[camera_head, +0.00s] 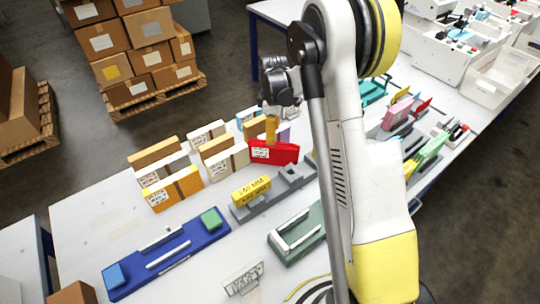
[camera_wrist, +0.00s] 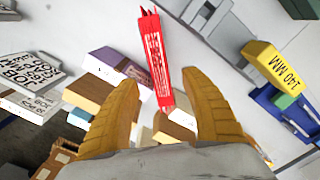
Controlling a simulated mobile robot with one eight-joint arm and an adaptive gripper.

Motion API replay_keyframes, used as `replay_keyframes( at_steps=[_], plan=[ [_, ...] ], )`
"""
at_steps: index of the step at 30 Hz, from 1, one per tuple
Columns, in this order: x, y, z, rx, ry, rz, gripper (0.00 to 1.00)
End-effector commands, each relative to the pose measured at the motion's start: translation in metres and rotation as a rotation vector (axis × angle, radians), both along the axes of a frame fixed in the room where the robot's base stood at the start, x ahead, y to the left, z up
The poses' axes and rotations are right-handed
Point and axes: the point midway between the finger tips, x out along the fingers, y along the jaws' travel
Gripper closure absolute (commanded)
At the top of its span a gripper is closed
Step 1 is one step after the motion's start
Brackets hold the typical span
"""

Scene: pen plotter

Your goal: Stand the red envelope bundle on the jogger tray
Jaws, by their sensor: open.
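The red envelope bundle (camera_head: 273,153) stands on edge on the white table, with a white label on its face. In the wrist view the red bundle (camera_wrist: 156,62) shows from above, between and beyond the fingers. My gripper (camera_head: 271,128) is just above the bundle in the head view, pointing down. In the wrist view my gripper (camera_wrist: 160,82) is open and empty, its yellow fingers apart on either side of the bundle's near end. A long grey slotted tray (camera_head: 288,184), possibly the jogger tray, lies just in front of the bundle.
A yellow 140 MM block (camera_head: 250,190) sits at the grey tray's left end. Tan, white and yellow bundles (camera_head: 175,188) stand close to the left. A blue tray (camera_head: 150,265) and a green device (camera_head: 296,236) lie in front. My arm hides part of the table.

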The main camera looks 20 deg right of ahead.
Motion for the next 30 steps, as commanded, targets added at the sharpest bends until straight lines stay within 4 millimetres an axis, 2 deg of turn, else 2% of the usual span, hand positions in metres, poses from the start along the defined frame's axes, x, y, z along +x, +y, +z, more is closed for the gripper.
replay_keyframes(
  at_steps=[1, 8, 15, 23, 24, 29, 30],
  plan=[
    [0.0, 0.0, -0.011, 0.0, 0.0, 0.0, 0.46],
    [0.0, -0.001, -0.032, -0.001, -0.001, -0.001, 0.46],
    [-0.001, -0.005, -0.069, 0.0, -0.001, -0.001, 0.46],
    [-0.002, -0.005, -0.074, -0.001, -0.001, -0.001, 0.46],
    [-0.002, -0.005, -0.074, -0.001, -0.001, -0.001, 0.51],
    [-0.002, -0.005, -0.073, 0.0, -0.001, -0.001, 0.99],
    [-0.002, -0.005, -0.073, 0.0, -0.001, -0.001, 1.0]
  ],
)
